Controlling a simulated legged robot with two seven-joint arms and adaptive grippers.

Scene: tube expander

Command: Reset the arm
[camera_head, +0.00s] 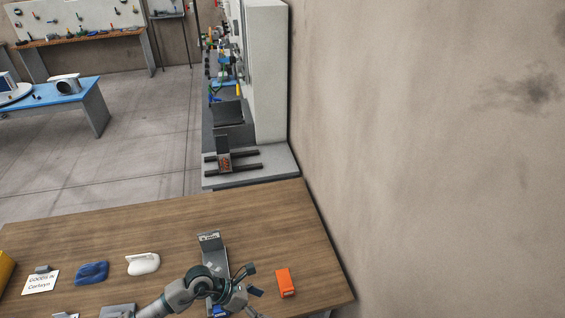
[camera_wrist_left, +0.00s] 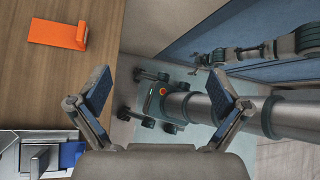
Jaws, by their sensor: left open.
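My left gripper (camera_head: 238,302) is at the front of the wooden table, just left of an orange block (camera_head: 286,282). In the left wrist view my left gripper (camera_wrist_left: 152,88) is open, its blue-padded fingers wide apart with nothing between them. The orange block (camera_wrist_left: 58,34) lies on the table at the upper left there, clear of the fingers. A grey metal device (camera_head: 211,246) stands behind the left gripper and is partly hidden by it. A jointed arm (camera_wrist_left: 240,56), apparently my right one, shows at the upper right; its small, dark end is unclear.
The wooden table (camera_head: 90,235) also holds a white object (camera_head: 143,263), a blue object (camera_head: 92,273) and a labelled card (camera_head: 40,282). A wall (camera_head: 430,130) runs along the right. A grey device with a blue part (camera_wrist_left: 72,153) is at the wrist view's lower left.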

